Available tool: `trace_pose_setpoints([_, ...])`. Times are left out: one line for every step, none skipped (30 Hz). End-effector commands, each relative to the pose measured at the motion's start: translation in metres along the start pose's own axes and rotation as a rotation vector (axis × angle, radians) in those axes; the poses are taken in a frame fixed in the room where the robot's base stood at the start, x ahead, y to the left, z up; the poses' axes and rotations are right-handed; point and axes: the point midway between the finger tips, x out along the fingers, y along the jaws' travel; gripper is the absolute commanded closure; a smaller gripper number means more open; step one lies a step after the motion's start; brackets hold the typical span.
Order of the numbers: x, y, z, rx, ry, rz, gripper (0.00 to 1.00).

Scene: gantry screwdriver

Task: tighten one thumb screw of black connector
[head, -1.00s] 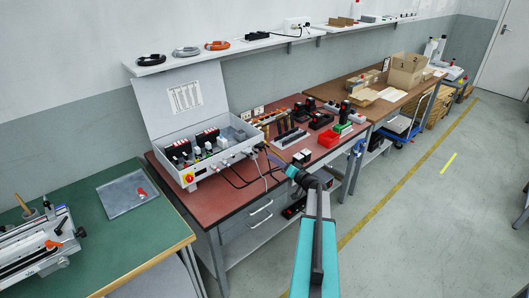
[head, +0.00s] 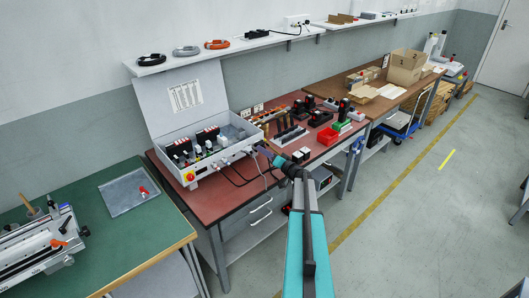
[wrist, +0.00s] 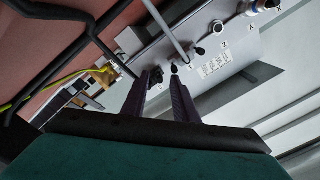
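The grey control box (head: 215,160) stands with its lid up on the red bench, cables plugged into its front. My gripper (head: 278,163) is just off the box's right front corner in the head view. In the wrist view my gripper (wrist: 161,80) has two dark fingers standing apart with nothing gripped between them. Beyond the fingertips is the box's connector panel (wrist: 213,50). A black connector (wrist: 157,77) shows partly behind the left fingertip, and a small black knob (wrist: 174,69) lies beside the right one. I cannot tell whether the fingers touch either.
Black cables (wrist: 75,60) cross the upper left of the wrist view near the fingers. A grey cable (wrist: 165,28) runs down to the panel. Black tools and a red bin (head: 327,136) stand farther right on the bench. The floor in front is clear.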

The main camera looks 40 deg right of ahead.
Motion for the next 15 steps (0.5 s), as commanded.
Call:
trace_pose_setpoints([-0.0002, 0.0001, 0.0001, 0.000, 0.000, 0.000, 0.73])
trace_pose_setpoints([-0.0002, 0.0001, 0.0001, 0.000, 0.000, 0.000, 0.73])
trace_pose_setpoints([-0.0002, 0.0002, 0.0001, 0.000, 0.000, 0.000, 0.75])
trace_pose_setpoints([-0.0002, 0.0001, 0.0001, 0.000, 0.000, 0.000, 0.80])
trace_pose_setpoints([-0.0003, 0.0001, 0.0000, 0.000, 0.000, 0.000, 0.85])
trace_pose_setpoints([-0.0003, 0.0002, 0.0000, 0.000, 0.000, 0.000, 0.92])
trace_pose_setpoints([-0.0003, 0.0002, 0.0000, 0.000, 0.000, 0.000, 0.97])
trace_pose_setpoints([-0.0003, 0.0002, 0.0000, 0.000, 0.000, 0.000, 1.00])
trace_pose_setpoints([-0.0004, 0.0002, 0.0000, 0.000, 0.000, 0.000, 1.00])
trace_pose_setpoints([-0.0004, 0.0002, 0.0000, 0.000, 0.000, 0.000, 1.00])
trace_pose_setpoints([-0.0004, 0.0003, 0.0000, 0.000, 0.000, 0.001, 1.00])
trace_pose_setpoints([-0.0004, 0.0003, -0.0001, 0.000, 0.000, 0.001, 1.00])
trace_pose_setpoints([-0.0004, 0.0004, 0.0000, 0.001, 0.000, 0.001, 1.00])
trace_pose_setpoints([-0.0004, 0.0005, 0.0000, 0.001, 0.000, 0.001, 1.00])
trace_pose_setpoints([-0.0005, 0.0006, 0.0001, 0.003, 0.000, 0.001, 1.00])
